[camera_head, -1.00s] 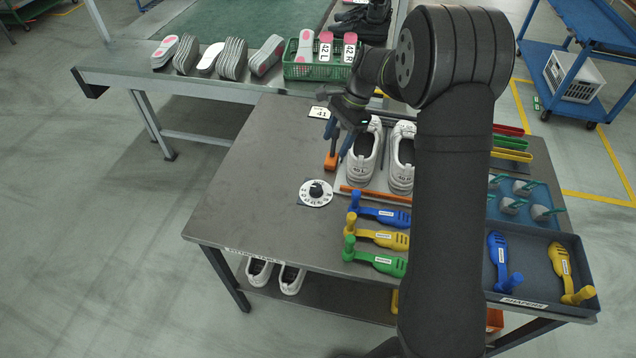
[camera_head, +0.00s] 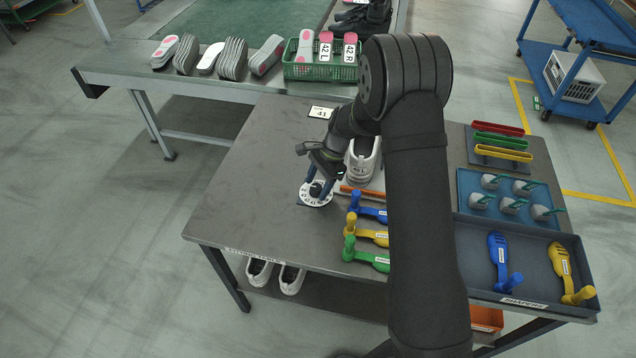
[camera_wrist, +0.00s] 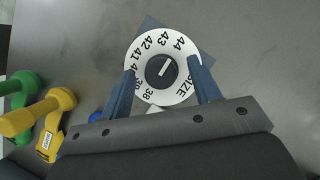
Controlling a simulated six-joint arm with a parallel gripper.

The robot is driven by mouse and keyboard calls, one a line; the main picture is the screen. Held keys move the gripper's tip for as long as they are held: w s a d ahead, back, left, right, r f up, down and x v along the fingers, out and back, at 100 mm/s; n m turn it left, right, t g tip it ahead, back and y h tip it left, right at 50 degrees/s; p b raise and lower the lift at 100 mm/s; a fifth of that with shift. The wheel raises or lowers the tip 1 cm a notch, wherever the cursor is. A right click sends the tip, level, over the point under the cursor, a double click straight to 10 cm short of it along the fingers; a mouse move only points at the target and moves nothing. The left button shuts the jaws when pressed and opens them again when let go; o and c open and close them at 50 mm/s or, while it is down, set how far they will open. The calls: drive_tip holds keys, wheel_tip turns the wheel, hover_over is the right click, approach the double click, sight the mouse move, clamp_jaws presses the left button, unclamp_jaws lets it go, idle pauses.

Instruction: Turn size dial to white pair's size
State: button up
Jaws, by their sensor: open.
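The size dial (camera_head: 306,198) is a white disc with a black knob on the grey table. In the wrist view the dial (camera_wrist: 150,95) shows sizes 38 to 44 and the word SIZE. The white mark on its knob (camera_wrist: 158,72) points up and right, about between 43 and 44. My gripper (camera_head: 317,187) is over the dial. In the wrist view its blue fingers (camera_wrist: 161,66) are open, one on each side of the knob, apart from it. A white shoe (camera_head: 362,163) stands behind, partly hidden by my arm; its partner is hidden. A card (camera_head: 320,113) reads 41.
Blue, yellow and green tools (camera_head: 372,238) lie right of the dial. Another white pair (camera_head: 274,274) sits on the shelf below. A blue tray (camera_head: 520,262) and a coloured rack (camera_head: 500,142) are at the right. The table left of the dial is clear.

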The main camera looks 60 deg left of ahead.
drive_tip(key=c, duration=1)
drive_tip(key=n+h, duration=0.1)
drive_tip(key=n, duration=0.3)
drive_tip(key=shift+a+n+h, duration=0.15)
drive_tip(key=shift+n+h, duration=0.25)
drive_tip(key=n, duration=0.2)
drive_tip(key=n+t+h, duration=0.1)
drive_tip(key=n, duration=0.2)
drive_tip(key=shift+s+a+n+t+h, duration=0.1)
drive_tip(key=shift+s+n+t+h, duration=0.05)
drive_tip(key=shift+n+t+h, duration=0.15)
drive_tip(key=n+t, duration=0.1)
drive_tip(key=n, duration=0.2)
drive_tip(key=n+t+h, duration=0.1)
drive_tip(key=n, duration=0.3)
drive_tip(key=shift+s+t, duration=0.2)
drive_tip(key=shift+t, duration=0.1)
drive_tip(key=n+t, duration=0.1)
drive_tip(key=n, duration=0.2)
drive_tip(key=n+t, duration=0.1)
drive_tip(key=n, duration=0.2)
drive_tip(key=shift+s+y, duration=0.1)
drive_tip(key=shift+y, duration=0.2)
drive_tip(key=shift+n, duration=0.3)
